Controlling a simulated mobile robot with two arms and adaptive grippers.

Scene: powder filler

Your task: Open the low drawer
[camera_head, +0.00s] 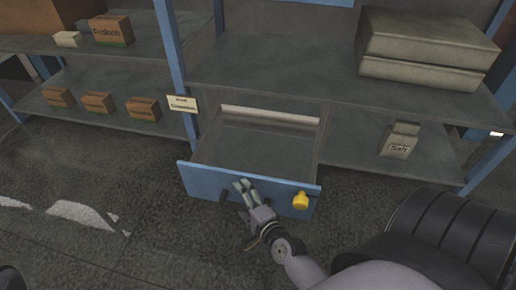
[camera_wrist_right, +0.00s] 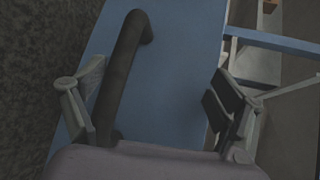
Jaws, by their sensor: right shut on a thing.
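The low drawer with a blue front (camera_head: 200,178) is pulled out from under the shelf, and its empty grey inside (camera_head: 262,148) shows. A dark bar handle (camera_head: 223,194) is on the front, partly hidden by my right gripper (camera_head: 244,187). In the right wrist view the handle (camera_wrist_right: 128,50) and blue front (camera_wrist_right: 180,60) lie between my right gripper's fingers (camera_wrist_right: 158,105). One finger is on the handle side, the other at the front's top edge. The right gripper is shut on the handle and front. My left gripper is not in view.
A yellow knob (camera_head: 300,201) sits on the drawer front's right side. A salt bag (camera_head: 400,140) stands on the low shelf to the right. Large grey bags (camera_head: 425,45) lie above. Several brown boxes (camera_head: 98,102) stand on the left shelves. Floor (camera_head: 130,215) left of the drawer is clear.

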